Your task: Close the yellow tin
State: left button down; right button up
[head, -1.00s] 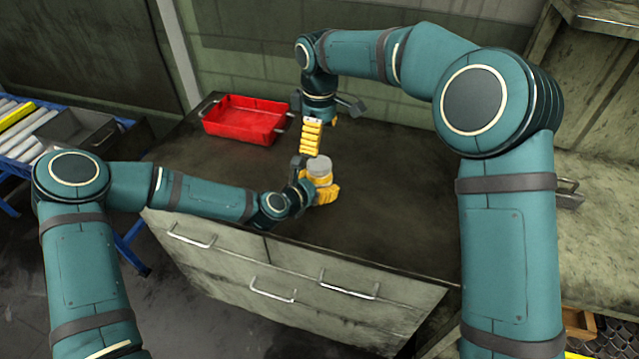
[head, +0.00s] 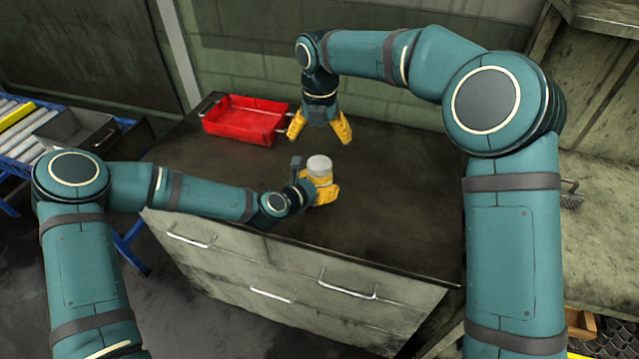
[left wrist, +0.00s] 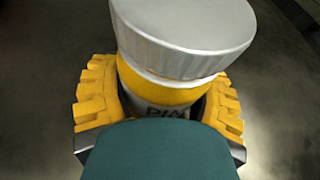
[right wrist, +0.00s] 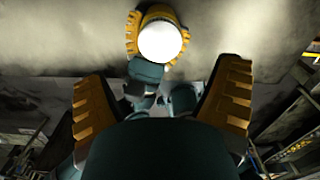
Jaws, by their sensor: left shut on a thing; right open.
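The yellow tin (left wrist: 158,92) stands on the cabinet top with a grey-white lid (left wrist: 185,35) on its top. In the left wrist view the lid looks slightly tilted; I cannot tell whether it is fully seated. My left gripper (head: 322,192) is shut around the tin's body. In the head view the lid (head: 319,165) shows above the yellow fingers. My right gripper (head: 320,136) is open and empty, above and behind the tin, fingers pointing down. In the right wrist view the lid (right wrist: 161,42) lies beyond the spread fingers (right wrist: 165,100).
A red tray (head: 243,118) sits at the back left of the dark cabinet top (head: 400,200). The top right of the tin is clear. A roller conveyor (head: 20,125) with a grey bin (head: 75,130) stands at the far left.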

aim_at(319, 163)
jog(key=shift+n, duration=1.2)
jog(key=shift+f, duration=0.1)
jog(key=shift+f, duration=3.9)
jog(key=c, duration=1.3)
